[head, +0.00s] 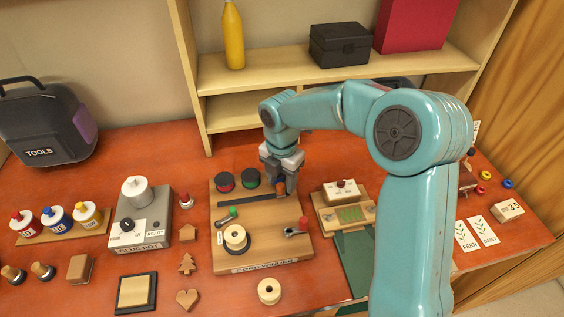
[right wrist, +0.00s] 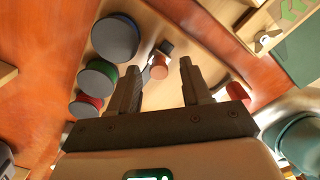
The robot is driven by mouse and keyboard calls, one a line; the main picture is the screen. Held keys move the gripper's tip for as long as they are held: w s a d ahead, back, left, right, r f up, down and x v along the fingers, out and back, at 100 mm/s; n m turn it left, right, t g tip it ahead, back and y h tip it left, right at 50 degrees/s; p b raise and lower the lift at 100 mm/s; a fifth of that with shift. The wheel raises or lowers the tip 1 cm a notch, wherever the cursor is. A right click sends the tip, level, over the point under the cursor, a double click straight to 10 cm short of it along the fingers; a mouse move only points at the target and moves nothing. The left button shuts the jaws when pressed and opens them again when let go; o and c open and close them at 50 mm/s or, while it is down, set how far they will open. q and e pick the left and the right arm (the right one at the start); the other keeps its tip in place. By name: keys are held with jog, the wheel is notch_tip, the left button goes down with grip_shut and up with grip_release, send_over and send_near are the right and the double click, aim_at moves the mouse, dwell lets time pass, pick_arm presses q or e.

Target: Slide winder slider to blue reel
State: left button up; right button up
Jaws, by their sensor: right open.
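The winder board (head: 265,262) lies on the red-brown bench with a dark slot (head: 240,200) across it. The winder slider has an orange knob (right wrist: 159,70) on a dark base; in the head view its orange part (head: 280,186) shows at the slot's right end. A red reel (head: 224,181) and a green reel (head: 250,176) stand behind the slot. The blue reel (right wrist: 115,38) stands beside the slider in the wrist view; my gripper hides it in the head view. My right gripper (right wrist: 160,66) is open, its fingers apart on either side of the knob. My left gripper is out of view.
A glue pot unit (head: 143,235) is to the left, a small wooden device (head: 343,205) to the right. Shelving (head: 240,75) rises behind.

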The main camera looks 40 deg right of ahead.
aim_at(283, 185)
notch_tip(283, 185, up, 16)
dwell(0.3)
jog(key=shift+s+f, duration=0.15)
dwell(0.4)
